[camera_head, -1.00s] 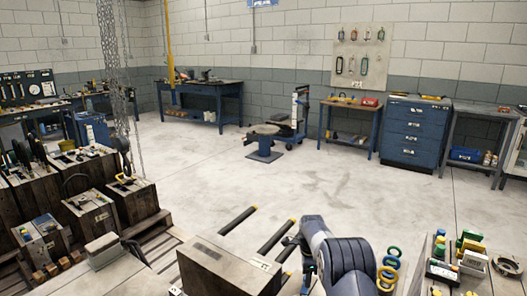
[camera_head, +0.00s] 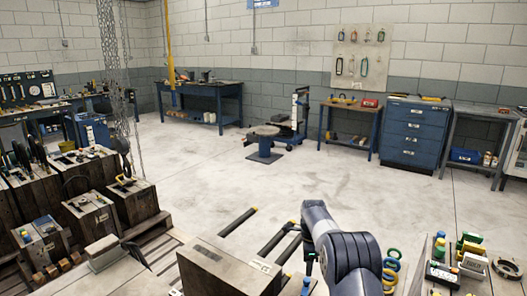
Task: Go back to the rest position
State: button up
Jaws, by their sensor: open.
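My arm rises at the bottom middle of the head view, grey-blue and bent. My gripper (camera_head: 310,262) shows only in small part, as a dark narrow piece hanging down at the left side of the arm; its fingertips are hard to make out. It is open, and nothing shows held in it. It is just right of a grey-brown steel block (camera_head: 225,268) in the foreground. I cannot tell whether they touch.
Dark fork bars with yellow tips (camera_head: 275,238) lie behind the block. Green and yellow rings (camera_head: 391,270) and a cluttered bench top (camera_head: 418,285) are at right. Wooden crates (camera_head: 133,205) stand at left.

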aim_at(307, 280)
notch_tip(307, 280, down, 7)
jog(key=shift+r, duration=0.15)
jog(key=shift+r+n, duration=0.2)
jog(key=shift+n, duration=0.7)
jog(key=n, duration=1.4)
jog(key=shift+n+p, duration=0.3)
jog(key=shift+p, duration=0.05)
jog(key=shift+r+n, duration=0.15)
jog(key=shift+n, duration=0.15)
jog(key=shift+r, duration=1.7)
